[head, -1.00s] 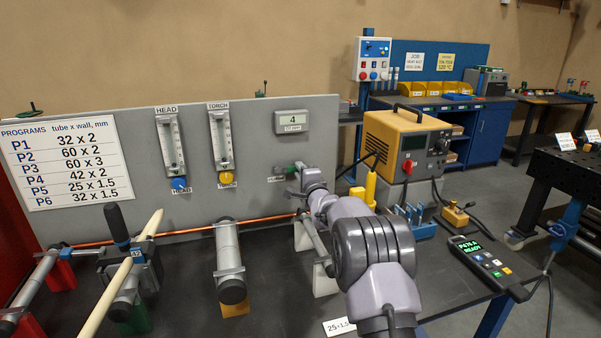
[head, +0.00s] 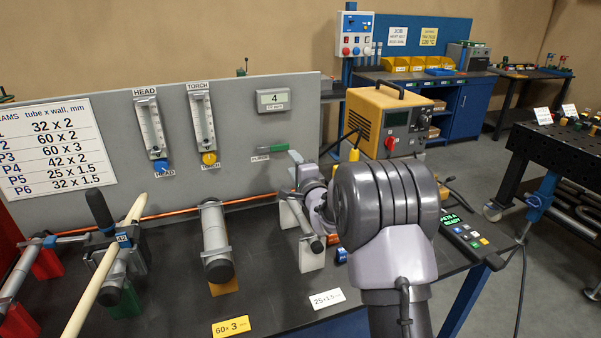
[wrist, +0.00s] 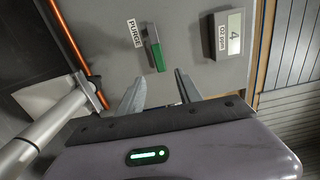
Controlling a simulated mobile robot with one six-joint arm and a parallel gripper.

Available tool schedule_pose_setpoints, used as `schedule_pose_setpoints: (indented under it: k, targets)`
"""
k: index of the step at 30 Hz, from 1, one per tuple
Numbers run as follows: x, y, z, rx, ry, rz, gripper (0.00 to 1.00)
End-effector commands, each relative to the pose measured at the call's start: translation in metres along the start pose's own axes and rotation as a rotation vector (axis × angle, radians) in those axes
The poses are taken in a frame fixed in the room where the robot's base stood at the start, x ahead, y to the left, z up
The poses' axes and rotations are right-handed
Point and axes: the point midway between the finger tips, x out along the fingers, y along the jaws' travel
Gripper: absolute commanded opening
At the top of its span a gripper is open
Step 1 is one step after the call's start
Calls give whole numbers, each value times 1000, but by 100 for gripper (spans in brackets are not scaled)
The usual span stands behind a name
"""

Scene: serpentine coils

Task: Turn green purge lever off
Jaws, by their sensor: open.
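The green purge lever (head: 274,148) is on the grey panel just above the PURGE label, lying roughly level. In the wrist view the lever (wrist: 156,55) runs alongside the PURGE label (wrist: 135,34), with a grey part at one end and green along the rest. My gripper (wrist: 160,80) is open and empty, its two fingers apart and pointing toward the panel. The green end of the lever lies just beyond the gap between the fingertips.
A grey display box (head: 273,101) reading 4 is above the lever. Two flow meters with a blue knob (head: 161,166) and a yellow knob (head: 209,158) are to the left. A copper tube (head: 170,213) runs low along the panel. A clamp post (head: 303,222) stands below my gripper.

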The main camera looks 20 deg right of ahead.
Motion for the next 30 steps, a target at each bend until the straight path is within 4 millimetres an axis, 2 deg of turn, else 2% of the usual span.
schedule_pose_setpoints:
  k: [3, 6, 9, 23, 26, 29, 30]
  targets:
    - [-35, -2, 0, 0, 1, 1, 42]
    - [-55, 0, 0, 1, 1, 1, 42]
    - [-67, 0, 0, 1, 1, 1, 42]
    - [-72, 1, 0, 0, 0, 2, 42]
    - [-78, -11, 2, -46, 20, 31, 42]
    - [-112, -42, 10, -217, 69, 172, 42]
    - [-139, -51, 18, -312, 72, 266, 42]
